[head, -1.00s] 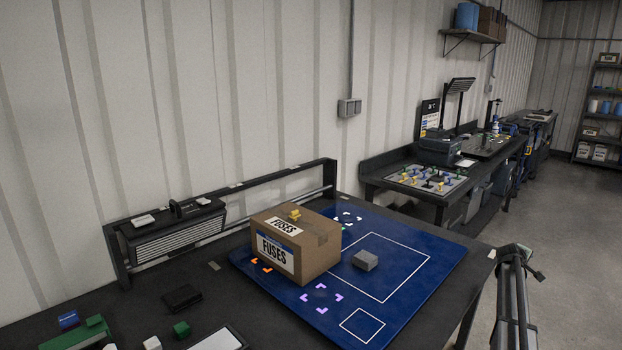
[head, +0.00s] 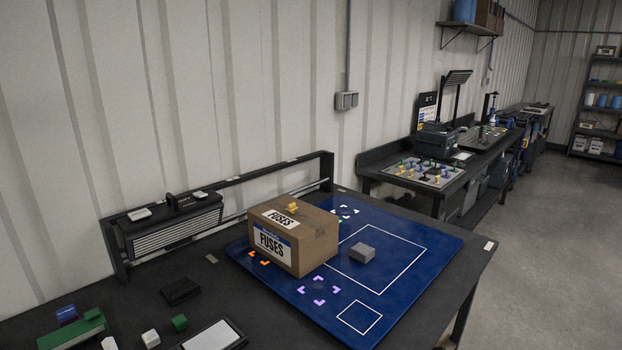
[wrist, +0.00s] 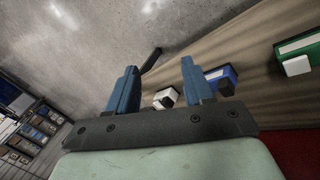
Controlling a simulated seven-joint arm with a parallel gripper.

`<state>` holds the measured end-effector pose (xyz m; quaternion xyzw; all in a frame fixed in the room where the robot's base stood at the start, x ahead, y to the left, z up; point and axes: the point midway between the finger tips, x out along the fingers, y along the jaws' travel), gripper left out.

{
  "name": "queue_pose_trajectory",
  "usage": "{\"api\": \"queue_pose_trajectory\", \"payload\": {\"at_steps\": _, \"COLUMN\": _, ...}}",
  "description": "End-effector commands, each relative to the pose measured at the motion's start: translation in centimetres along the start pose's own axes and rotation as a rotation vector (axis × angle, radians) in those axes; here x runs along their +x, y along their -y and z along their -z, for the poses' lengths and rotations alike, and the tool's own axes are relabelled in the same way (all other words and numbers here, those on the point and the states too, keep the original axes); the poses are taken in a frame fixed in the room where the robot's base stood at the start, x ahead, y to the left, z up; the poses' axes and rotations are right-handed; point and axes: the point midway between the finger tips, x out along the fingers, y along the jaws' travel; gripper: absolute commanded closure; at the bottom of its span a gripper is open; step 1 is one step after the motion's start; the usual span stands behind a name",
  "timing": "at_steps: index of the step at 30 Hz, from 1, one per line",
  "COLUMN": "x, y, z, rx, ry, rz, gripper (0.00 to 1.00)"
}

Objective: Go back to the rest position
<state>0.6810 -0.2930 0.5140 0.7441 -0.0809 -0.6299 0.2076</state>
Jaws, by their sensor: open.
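My gripper (wrist: 158,88) shows in the wrist view with its two blue fingers apart and nothing between them. It points away from the mat, with floor, a brown surface and a few small items beyond the fingers. My gripper does not show in the head view. In the head view a cardboard box marked FUSES (head: 291,240) stands on the blue mat (head: 420,247), with a small yellow piece (head: 292,207) on top. A grey block (head: 362,252) lies on the mat to the right of the box.
The dark bench (head: 90,289) carries a black wallet-like item (head: 181,291), a green block (head: 180,322), a white block (head: 151,338) and a white-topped tray (head: 212,337) at the front left. A rail (head: 260,192) runs along the back. Open floor (head: 545,230) lies to the right.

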Motion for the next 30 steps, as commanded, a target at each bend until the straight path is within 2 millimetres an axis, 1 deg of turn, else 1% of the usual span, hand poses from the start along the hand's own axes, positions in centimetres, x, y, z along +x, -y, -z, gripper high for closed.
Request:
{"api": "queue_pose_trajectory", "payload": {"at_steps": 1, "x": -0.2, "y": 3.1, "z": -1.9, "rx": 0.000, "ry": 0.028, "rz": 0.036, "gripper": 0.48}}
{"api": "queue_pose_trajectory", "payload": {"at_steps": 2, "x": -0.2, "y": 4.7, "z": -2.9, "rx": 0.004, "ry": 0.047, "rz": 0.056, "gripper": 0.48}}
{"api": "queue_pose_trajectory", "payload": {"at_steps": 3, "x": -0.3, "y": 6.8, "z": -4.2, "rx": 0.009, "ry": 0.071, "rz": 0.084, "gripper": 0.48}}
{"api": "queue_pose_trajectory", "payload": {"at_steps": 5, "x": -0.5, "y": 9.8, "z": -6.2, "rx": 0.015, "ry": 0.110, "rz": 0.123, "gripper": 0.48}}
{"api": "queue_pose_trajectory", "payload": {"at_steps": 6, "x": -0.7, "y": 11.8, "z": -7.7, "rx": 0.019, "ry": 0.138, "rz": 0.150, "gripper": 0.48}}
{"api": "queue_pose_trajectory", "payload": {"at_steps": 8, "x": -1.1, "y": 14.8, "z": -9.9, "rx": 0.026, "ry": 0.180, "rz": 0.187, "gripper": 0.48}}
{"api": "queue_pose_trajectory", "payload": {"at_steps": 9, "x": -1.4, "y": 16.6, "z": -11.4, "rx": 0.028, "ry": 0.209, "rz": 0.211, "gripper": 0.48}}
{"api": "queue_pose_trajectory", "payload": {"at_steps": 11, "x": -2.1, "y": 19.3, "z": -13.9, "rx": 0.033, "ry": 0.256, "rz": 0.246, "gripper": 0.48}}
{"api": "queue_pose_trajectory", "payload": {"at_steps": 12, "x": -2.5, "y": 21.1, "z": -15.6, "rx": 0.036, "ry": 0.290, "rz": 0.269, "gripper": 0.48}}
{"api": "queue_pose_trajectory", "payload": {"at_steps": 14, "x": -3.4, "y": 23.5, "z": -18.1, "rx": 0.040, "ry": 0.340, "rz": 0.301, "gripper": 0.48}}
{"api": "queue_pose_trajectory", "payload": {"at_steps": 15, "x": -4.0, "y": 25.0, "z": -19.8, "rx": 0.042, "ry": 0.374, "rz": 0.320, "gripper": 0.48}}
{"api": "queue_pose_trajectory", "payload": {"at_steps": 17, "x": -5.0, "y": 27.2, "z": -22.4, "rx": 0.045, "ry": 0.427, "rz": 0.348, "gripper": 0.48}}
{"api": "queue_pose_trajectory", "payload": {"at_steps": 18, "x": -5.8, "y": 28.5, "z": -24.2, "rx": 0.047, "ry": 0.463, "rz": 0.365, "gripper": 0.48}}
{"api": "queue_pose_trajectory", "payload": {"at_steps": 20, "x": -6.9, "y": 30.2, "z": -26.7, "rx": 0.050, "ry": 0.516, "rz": 0.387, "gripper": 0.48}}
{"api": "queue_pose_trajectory", "payload": {"at_steps": 21, "x": -7.7, "y": 31.2, "z": -28.3, "rx": 0.050, "ry": 0.549, "rz": 0.400, "gripper": 0.48}}
{"api": "queue_pose_trajectory", "payload": {"at_steps": 24, "x": -9.4, "y": 33.2, "z": -31.7, "rx": 0.053, "ry": 0.624, "rz": 0.425, "gripper": 0.48}}
{"api": "queue_pose_trajectory", "payload": {"at_steps": 27, "x": -10.8, "y": 34.5, "z": -34.3, "rx": 0.056, "ry": 0.683, "rz": 0.442, "gripper": 0.48}}
{"api": "queue_pose_trajectory", "payload": {"at_steps": 30, "x": -11.7, "y": 35.3, "z": -36.0, "rx": 0.057, "ry": 0.722, "rz": 0.452, "gripper": 0.48}}
